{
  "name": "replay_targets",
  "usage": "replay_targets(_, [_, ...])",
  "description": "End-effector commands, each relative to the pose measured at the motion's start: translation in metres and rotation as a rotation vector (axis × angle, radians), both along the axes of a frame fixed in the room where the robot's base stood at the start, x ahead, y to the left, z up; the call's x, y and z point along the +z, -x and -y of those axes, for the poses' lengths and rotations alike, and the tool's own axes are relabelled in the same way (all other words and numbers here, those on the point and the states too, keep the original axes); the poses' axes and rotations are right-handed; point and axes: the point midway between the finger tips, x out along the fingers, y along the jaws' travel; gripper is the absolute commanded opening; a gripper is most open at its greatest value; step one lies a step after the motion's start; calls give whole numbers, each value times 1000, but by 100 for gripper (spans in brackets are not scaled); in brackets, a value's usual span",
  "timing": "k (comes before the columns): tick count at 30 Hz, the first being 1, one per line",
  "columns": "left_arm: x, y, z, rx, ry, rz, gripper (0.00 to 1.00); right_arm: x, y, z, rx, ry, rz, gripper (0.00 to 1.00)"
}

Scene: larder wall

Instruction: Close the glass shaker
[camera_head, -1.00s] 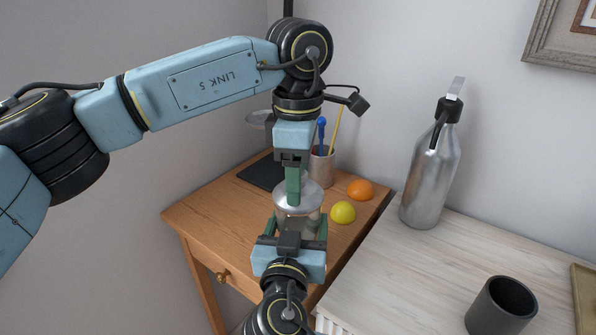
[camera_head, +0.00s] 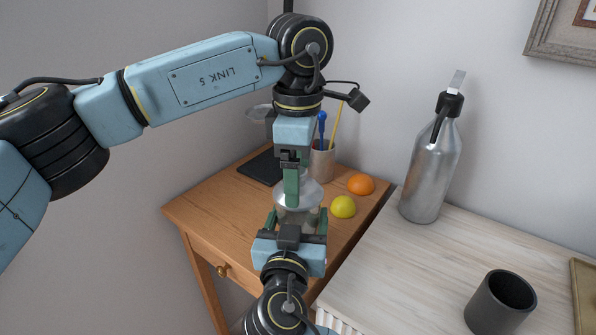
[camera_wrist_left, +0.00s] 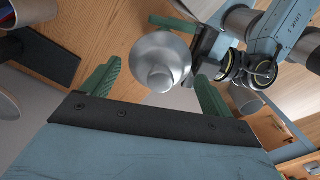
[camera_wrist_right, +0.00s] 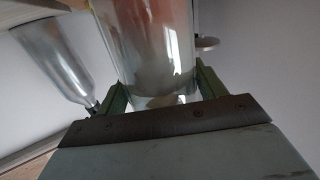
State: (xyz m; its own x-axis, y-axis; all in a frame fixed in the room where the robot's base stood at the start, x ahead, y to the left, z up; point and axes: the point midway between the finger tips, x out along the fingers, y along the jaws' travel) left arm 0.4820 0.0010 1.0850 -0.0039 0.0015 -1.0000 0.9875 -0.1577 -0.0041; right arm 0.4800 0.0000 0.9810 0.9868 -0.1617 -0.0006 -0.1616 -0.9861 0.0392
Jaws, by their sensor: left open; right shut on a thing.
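The glass shaker stands upright in my right gripper (camera_head: 297,222), which is shut around its clear glass body (camera_wrist_right: 150,45). Its silver domed lid (camera_head: 309,196) is at the top of the glass; whether it is fully seated is hard to tell. My left gripper (camera_head: 291,205) points down from above, open, with a green finger in front of the lid in the head view. In the left wrist view the round lid with its small top knob (camera_wrist_left: 160,72) lies between the two spread fingers, with no clear contact. The shaker's base is hidden by my right gripper in the head view.
A wooden side table (camera_head: 205,210) behind holds a yellow fruit (camera_head: 343,207), an orange (camera_head: 360,184), a pen cup (camera_head: 323,165) and a dark pad (camera_head: 260,168). A metal bottle (camera_head: 428,170) and a dark cup (camera_head: 501,305) stand on the pale counter (camera_head: 400,265) at right.

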Motion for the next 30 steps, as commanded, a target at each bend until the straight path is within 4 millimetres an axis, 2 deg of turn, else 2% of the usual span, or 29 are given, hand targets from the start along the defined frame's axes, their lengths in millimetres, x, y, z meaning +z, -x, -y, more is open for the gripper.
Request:
replay_targets(15, [98, -1, 1, 1, 1, 2, 86, 0, 0, 0, 1, 1, 0, 29])
replay_targets(21, [113, -1, 0, 0, 0, 0, 86, 0, 0, 0, 1, 1, 0, 29])
replay_targets(29, [115, 0, 0, -1, 0, 0, 86, 0, 0, 0, 1, 1, 0, 29])
replay_targets(30, [115, 0, 0, -1, 0, 0, 86, 0, 0, 0, 1, 1, 0, 71])
